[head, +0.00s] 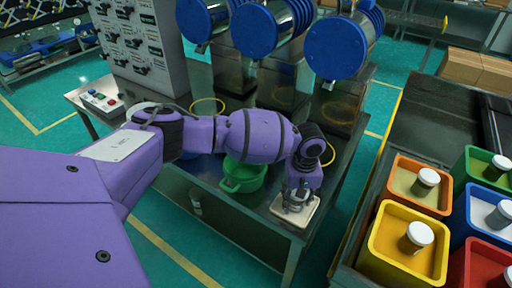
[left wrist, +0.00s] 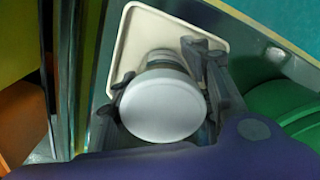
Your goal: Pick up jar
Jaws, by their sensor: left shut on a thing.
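A jar with a round white lid (left wrist: 163,105) sits between the fingers of my left gripper (left wrist: 165,92) in the left wrist view. In the head view my left gripper (head: 297,198) points down over a cream-white square plate (head: 281,213) at the front corner of the metal table. The gripper is shut on the jar, with one finger on either side below the lid. The plate (left wrist: 140,22) shows behind the jar; I cannot tell whether they touch. In the head view the gripper mostly hides this jar. My right gripper is not in view.
A green bowl (head: 243,177) stands left of the plate. Blue-ended cylinders (head: 335,45) hang at the table's back. At right, coloured bins such as yellow (head: 375,255) and orange (head: 398,172) hold white-lidded jars. A gap of floor separates the two tables.

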